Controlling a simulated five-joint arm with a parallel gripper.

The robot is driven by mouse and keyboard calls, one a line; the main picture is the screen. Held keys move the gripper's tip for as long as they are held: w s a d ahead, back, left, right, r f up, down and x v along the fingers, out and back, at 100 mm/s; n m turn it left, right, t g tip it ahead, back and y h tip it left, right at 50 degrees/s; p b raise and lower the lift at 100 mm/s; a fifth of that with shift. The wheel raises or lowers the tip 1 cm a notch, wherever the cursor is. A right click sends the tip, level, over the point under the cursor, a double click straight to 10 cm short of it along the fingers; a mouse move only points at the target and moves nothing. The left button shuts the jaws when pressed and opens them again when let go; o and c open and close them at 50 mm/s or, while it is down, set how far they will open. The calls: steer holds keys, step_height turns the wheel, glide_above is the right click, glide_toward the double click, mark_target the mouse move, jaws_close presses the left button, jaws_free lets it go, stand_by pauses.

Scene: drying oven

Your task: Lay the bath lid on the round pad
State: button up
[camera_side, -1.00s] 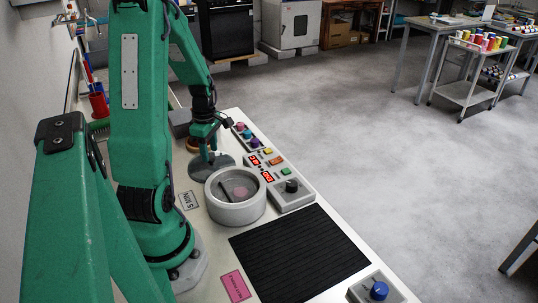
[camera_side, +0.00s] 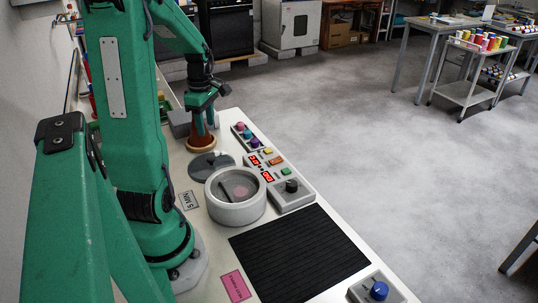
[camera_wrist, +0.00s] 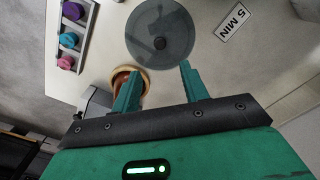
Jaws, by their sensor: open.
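The bath lid (camera_side: 205,170) is a grey, see-through disc with a dark knob. It lies flat on the bench behind the bath (camera_side: 236,207), a round grey-white pot that stands open. In the wrist view the lid (camera_wrist: 180,38) is ahead of my fingertips, clear of them. No round pad shows apart from it; I cannot tell whether one is under the lid. My gripper (camera_side: 206,126) is open and empty, behind the lid and above a brown round dish (camera_side: 201,143). In the wrist view my gripper (camera_wrist: 157,80) has its fingers spread, the left one partly covering the dish.
A rack with coloured knobs (camera_side: 246,135) and a control box (camera_side: 290,193) stand along the right edge. A "5 MIN" card (camera_side: 188,200) lies left of the bath. A black ribbed mat (camera_side: 298,253) lies in front.

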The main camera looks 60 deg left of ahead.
steer(key=shift+d, duration=0.1)
stand_by(0.3)
steer(key=w+d+r+m+t, duration=0.1)
steer(key=d+r+m, duration=0.4)
steer(key=d+m, duration=0.8)
steer(key=w+d+r+m+t, duration=0.1)
steer(key=d+r+m+t, duration=0.3)
steer(key=d+m, duration=1)
steer(key=shift+d+r+t, duration=0.3)
steer(key=shift+d+r, duration=0.55)
steer(key=shift+d, duration=0.05)
